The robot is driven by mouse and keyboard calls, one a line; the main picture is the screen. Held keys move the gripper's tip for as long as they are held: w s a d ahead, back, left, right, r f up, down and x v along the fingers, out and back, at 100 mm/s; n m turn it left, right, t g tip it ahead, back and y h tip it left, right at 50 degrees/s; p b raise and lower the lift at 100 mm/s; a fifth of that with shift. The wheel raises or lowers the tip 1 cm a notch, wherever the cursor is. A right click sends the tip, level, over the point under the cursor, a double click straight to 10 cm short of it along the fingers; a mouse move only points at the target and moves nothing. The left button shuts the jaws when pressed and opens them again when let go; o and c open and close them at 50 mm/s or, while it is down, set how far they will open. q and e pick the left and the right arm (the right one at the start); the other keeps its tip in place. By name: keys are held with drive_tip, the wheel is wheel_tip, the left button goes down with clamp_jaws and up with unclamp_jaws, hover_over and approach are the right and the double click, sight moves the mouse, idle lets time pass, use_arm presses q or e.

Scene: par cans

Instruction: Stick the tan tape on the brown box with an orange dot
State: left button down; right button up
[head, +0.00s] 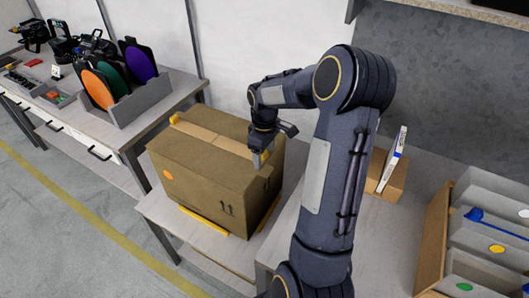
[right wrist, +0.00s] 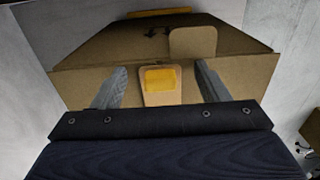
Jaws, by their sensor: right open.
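The brown box (head: 205,178) stands on a low table, with an orange dot (head: 168,174) on its front left side. A tan tape strip (head: 215,138) runs along the box's top. My right gripper (head: 262,158) is at the right end of the box's top. In the right wrist view my right gripper (right wrist: 160,85) is open, its fingers on either side of a tan piece with a yellow patch. Another tan, rounded piece (right wrist: 193,42) shows against the box (right wrist: 100,48) beyond the fingers. Contact cannot be told. My left gripper is out of view.
Yellow marks (head: 205,220) lie on the low table (head: 160,208) by the box's base. A bench (head: 150,122) with orange, green and purple discs stands at the left. Grey bins (head: 490,235) and a small brown box (head: 388,176) are at the right.

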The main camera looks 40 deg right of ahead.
drive_tip(key=shift+r, duration=0.15)
wheel_tip(320, 180, up, 7)
drive_tip(key=shift+r, duration=0.2)
drive_tip(key=shift+a+r, duration=0.1)
drive_tip(key=shift+r, duration=0.05)
drive_tip(key=s+a+r+m+t+y, duration=0.1)
drive_tip(key=s+a+r, duration=0.2)
drive_tip(key=a, duration=0.2)
drive_tip(key=s+a+r+m+t, duration=0.1)
drive_tip(key=s+a+r+t, duration=0.1)
drive_tip(key=s+a, duration=0.3)
drive_tip(key=s+a+f+m+t+y, duration=0.2)
drive_tip(key=s+a+m, duration=0.1)
drive_tip(key=s+a, duration=0.6)
drive_tip(key=a, duration=0.4)
drive_tip(key=shift+s+a+f+t+y, duration=0.2)
drive_tip(key=shift+s+a+t+y, duration=0.1)
drive_tip(key=shift+s+y, duration=0.1)
